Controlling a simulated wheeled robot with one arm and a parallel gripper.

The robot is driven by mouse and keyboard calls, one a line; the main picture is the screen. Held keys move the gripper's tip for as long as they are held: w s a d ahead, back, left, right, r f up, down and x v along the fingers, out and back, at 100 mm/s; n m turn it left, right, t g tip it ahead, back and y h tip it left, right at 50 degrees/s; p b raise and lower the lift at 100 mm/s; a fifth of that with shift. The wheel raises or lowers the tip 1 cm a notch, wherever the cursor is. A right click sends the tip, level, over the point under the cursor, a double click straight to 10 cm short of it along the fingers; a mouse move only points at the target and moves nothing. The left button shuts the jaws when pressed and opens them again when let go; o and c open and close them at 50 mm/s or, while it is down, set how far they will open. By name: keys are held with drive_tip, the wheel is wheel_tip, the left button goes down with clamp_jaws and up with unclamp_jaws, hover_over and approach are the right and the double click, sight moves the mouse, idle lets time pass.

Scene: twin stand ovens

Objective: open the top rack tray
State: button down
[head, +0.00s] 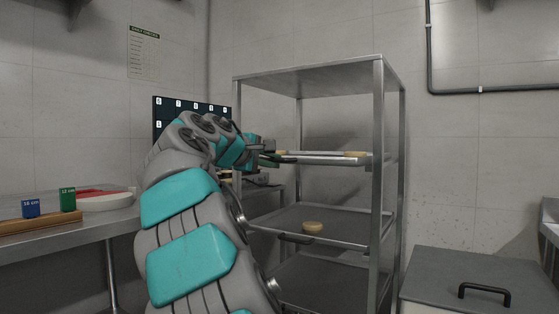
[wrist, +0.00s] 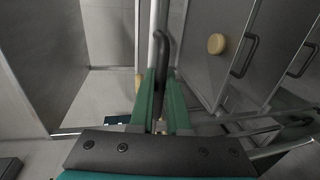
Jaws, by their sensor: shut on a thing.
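The top rack tray (head: 325,159) is a thin metal tray in the upper part of the steel rack. Pale round pieces show at its left and right ends. My gripper (head: 264,153) is at the tray's left front side, partly hidden by my arm. In the wrist view, the green fingers of my gripper (wrist: 162,108) are shut on the dark bar handle (wrist: 163,52) of the top tray. How far the tray sits out of the rack is hard to tell.
A lower tray (head: 347,226) has its own dark handle (head: 297,239) and a round tan piece (head: 312,227). A steel table (head: 60,238) with blue and green blocks stands left. A lidded grey box (head: 470,275) is at right. The rack's post (head: 378,185) stands beside the trays.

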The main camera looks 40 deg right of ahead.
drive_tip(key=f+p+v, duration=0.1)
drive_tip(key=f+v, duration=0.2)
drive_tip(key=v, duration=1.2)
drive_tip(key=shift+s+a+f+p, duration=0.15)
drive_tip(key=shift+s+a+p, duration=0.15)
drive_tip(key=shift+a, duration=0.25)
drive_tip(key=c, duration=0.9)
unclamp_jaws()
drive_tip(key=v, duration=0.7)
drive_tip(key=shift+s+a, duration=0.15)
drive_tip(key=shift+a, duration=0.25)
